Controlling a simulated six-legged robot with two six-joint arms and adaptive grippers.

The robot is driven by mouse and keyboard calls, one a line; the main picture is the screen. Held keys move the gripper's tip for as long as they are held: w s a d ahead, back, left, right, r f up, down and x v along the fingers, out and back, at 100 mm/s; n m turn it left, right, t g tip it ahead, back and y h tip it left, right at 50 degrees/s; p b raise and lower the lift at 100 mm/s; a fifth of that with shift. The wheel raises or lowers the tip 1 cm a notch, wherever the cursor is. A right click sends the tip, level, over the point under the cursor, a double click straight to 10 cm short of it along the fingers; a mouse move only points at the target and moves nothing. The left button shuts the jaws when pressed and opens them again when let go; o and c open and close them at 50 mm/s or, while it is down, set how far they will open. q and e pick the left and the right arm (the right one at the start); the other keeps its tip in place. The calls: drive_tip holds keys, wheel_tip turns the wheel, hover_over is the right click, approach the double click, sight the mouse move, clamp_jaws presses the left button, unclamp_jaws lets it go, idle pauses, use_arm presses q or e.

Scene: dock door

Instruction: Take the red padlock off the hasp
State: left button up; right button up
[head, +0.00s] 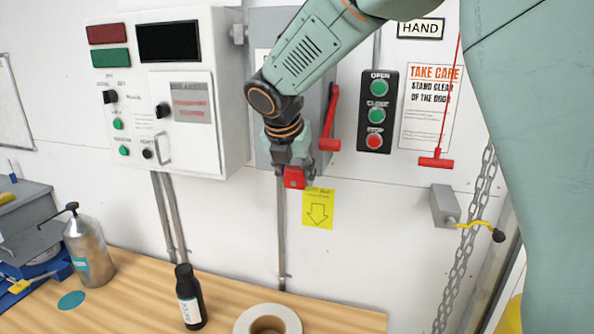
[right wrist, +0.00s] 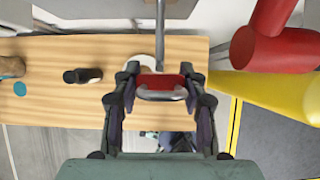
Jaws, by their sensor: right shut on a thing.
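The red padlock (head: 293,178) is at the tips of my right gripper (head: 292,164), just below the grey switch box (head: 262,150). In the right wrist view the padlock's red body (right wrist: 162,81) sits between the two fingers of the right gripper (right wrist: 161,92), with its metal shackle on the side towards the camera. The right gripper is shut on the padlock. The hasp is hidden behind my gripper and arm, so I cannot tell whether the shackle is still through it. My left gripper is not in view.
A red lever (head: 331,125) stands close right of my gripper, beside a button station (head: 377,112). A white control cabinet (head: 215,130) is left. A yellow arrow label (head: 318,209) is below. A dark bottle (head: 189,297) and a tape roll (head: 268,320) stand on the wooden bench (head: 130,300).

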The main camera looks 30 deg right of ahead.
sight(288, 182)
drive_tip(key=shift+s+a, duration=0.3)
drive_tip(key=shift+a, duration=0.25)
drive_tip(key=shift+s+a+p, duration=0.3)
drive_tip(key=shift+s+a, duration=0.25)
drive_tip(key=shift+s, duration=0.05)
drive_tip(key=shift+s+a+p, duration=0.3)
drive_tip(key=shift+s+a, duration=0.05)
drive_tip(key=shift+a, duration=0.2)
drive_tip(key=shift+s+a, duration=0.55)
drive_tip(key=s+a+p, duration=0.1)
drive_tip(key=a+p, duration=0.1)
drive_tip(key=s+a+p, duration=0.1)
drive_tip(key=s+a, duration=0.1)
drive_tip(key=shift+s+a+p, duration=0.1)
drive_tip(key=shift+s+p, duration=0.2)
drive_tip(key=shift+p, duration=0.05)
drive_tip(key=shift+w, duration=0.1)
